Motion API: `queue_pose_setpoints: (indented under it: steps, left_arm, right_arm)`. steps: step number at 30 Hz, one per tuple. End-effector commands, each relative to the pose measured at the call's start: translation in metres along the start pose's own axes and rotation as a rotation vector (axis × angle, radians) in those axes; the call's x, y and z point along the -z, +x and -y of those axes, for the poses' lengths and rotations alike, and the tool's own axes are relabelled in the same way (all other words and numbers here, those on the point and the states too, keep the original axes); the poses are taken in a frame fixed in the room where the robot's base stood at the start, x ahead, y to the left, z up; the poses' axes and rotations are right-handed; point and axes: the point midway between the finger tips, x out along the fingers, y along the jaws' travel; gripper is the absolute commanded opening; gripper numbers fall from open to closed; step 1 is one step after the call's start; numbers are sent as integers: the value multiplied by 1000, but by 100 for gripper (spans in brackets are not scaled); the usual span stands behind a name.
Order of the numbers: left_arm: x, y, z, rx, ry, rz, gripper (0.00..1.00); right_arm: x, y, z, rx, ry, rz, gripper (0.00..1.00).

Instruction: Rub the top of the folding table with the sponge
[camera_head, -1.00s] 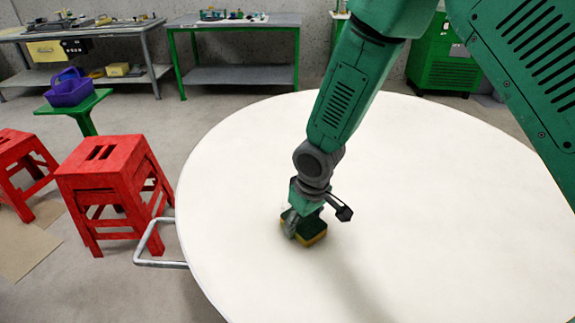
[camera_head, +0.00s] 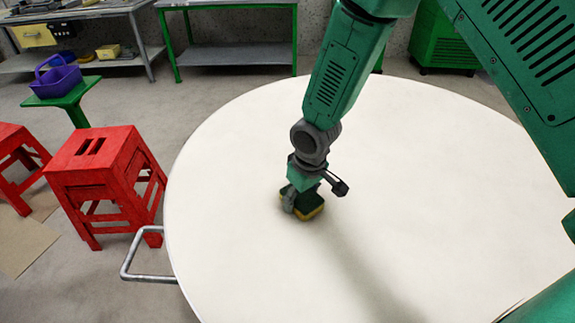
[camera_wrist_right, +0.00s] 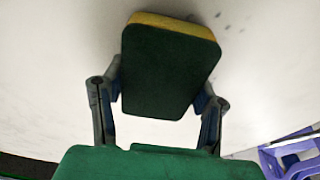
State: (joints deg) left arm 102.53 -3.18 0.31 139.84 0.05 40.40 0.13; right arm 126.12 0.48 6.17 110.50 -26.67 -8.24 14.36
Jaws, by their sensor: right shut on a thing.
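The folding table's round white top (camera_head: 430,190) fills the middle and right of the head view. My right gripper (camera_head: 298,200) is over the left part of the top, pointing down, shut on the green and yellow sponge (camera_head: 313,208). The sponge is at the table surface; whether it presses on it I cannot tell. In the right wrist view the sponge (camera_wrist_right: 168,68) sits between the two fingers of the gripper (camera_wrist_right: 158,95), its dark green face toward the camera and a yellow edge beyond. Small dark specks (camera_wrist_right: 228,22) show on the white surface there. My left gripper is not in view.
A metal handle (camera_head: 145,255) sticks out from the table's left edge. A red stool (camera_head: 105,170) stands close by, with another red stool (camera_head: 15,150) further left. A purple basket (camera_head: 55,78) is on a green stand. Workbenches line the back wall. Most of the tabletop is bare.

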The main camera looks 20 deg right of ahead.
Motion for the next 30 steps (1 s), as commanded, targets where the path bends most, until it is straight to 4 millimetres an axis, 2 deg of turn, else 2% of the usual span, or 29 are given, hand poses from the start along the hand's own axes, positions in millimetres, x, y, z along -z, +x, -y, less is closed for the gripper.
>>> queue_pose_setpoints:
  steps: [1, 6, 21, 30]
  left_arm:
    - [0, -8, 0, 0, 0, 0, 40]
    - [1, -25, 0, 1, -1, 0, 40]
    - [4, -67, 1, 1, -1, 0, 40]
    - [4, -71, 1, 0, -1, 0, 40]
  right_arm:
    - [2, -10, 0, -2, -1, -2, 22]
    - [6, -28, 4, -8, -2, -2, 22]
    - [11, -68, -6, 2, 4, -3, 22]
    - [14, -74, 0, -5, 2, -1, 22]
